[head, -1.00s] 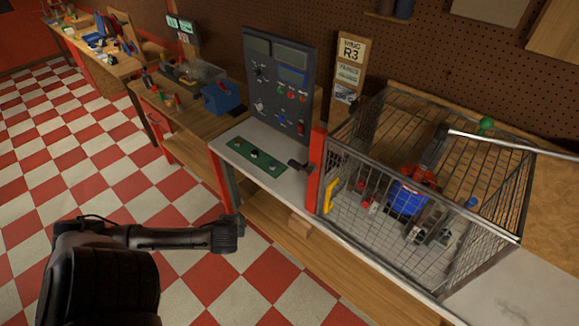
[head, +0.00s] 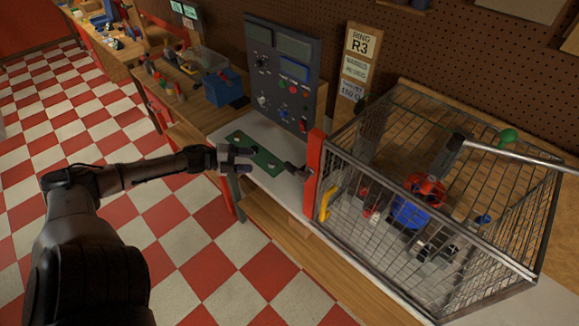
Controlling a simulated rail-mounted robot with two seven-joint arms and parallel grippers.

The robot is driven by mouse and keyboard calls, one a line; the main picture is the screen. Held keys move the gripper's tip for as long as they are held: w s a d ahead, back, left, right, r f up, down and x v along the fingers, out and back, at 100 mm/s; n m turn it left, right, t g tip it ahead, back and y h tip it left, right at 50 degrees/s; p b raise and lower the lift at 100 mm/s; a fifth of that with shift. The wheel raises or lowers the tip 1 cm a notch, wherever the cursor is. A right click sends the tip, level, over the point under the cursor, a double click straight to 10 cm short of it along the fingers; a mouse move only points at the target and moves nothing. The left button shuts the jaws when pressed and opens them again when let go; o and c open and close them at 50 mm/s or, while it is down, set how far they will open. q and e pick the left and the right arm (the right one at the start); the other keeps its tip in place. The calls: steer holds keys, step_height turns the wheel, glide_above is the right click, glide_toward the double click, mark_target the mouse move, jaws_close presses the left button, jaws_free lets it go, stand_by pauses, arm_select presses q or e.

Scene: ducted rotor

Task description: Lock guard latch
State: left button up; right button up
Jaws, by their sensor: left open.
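The wire guard cage (head: 434,240) stands shut-looking on the bench at right, around a rotor unit with blue and red parts (head: 408,212). A red post (head: 314,168) stands at its left front corner. A dark latch lever (head: 296,171) sticks out to the left of the post; whether it is locked I cannot tell. A yellow handle (head: 325,204) is on the cage front near the post. My left gripper (head: 250,160) is open and empty, over the green strip and left of the lever, apart from it. My right gripper is out of view.
A grey control panel (head: 283,70) with knobs and buttons stands behind the green strip (head: 262,163). A blue box (head: 224,88) sits on the wooden bench at left. A metal rod (head: 520,155) crosses above the cage. The checkered floor in front is clear.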

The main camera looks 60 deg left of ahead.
mark_target(285, 168)
arm_select(q)
steer(key=w+d+h, duration=0.1)
steer(key=w+d, duration=0.2)
steer(key=w+d+m+h, duration=0.1)
steer(key=w+d, duration=0.2)
steer(key=w, duration=0.1)
steer(key=w+d+m+b, duration=0.1)
steer(key=w+d, duration=0.2)
steer(key=w, duration=0.1)
steer(key=shift+d+f+h, duration=0.1)
steer(key=shift+f+h, duration=0.3)
steer(key=shift+c, duration=0.4)
jaws_close()
stand_by(0.4)
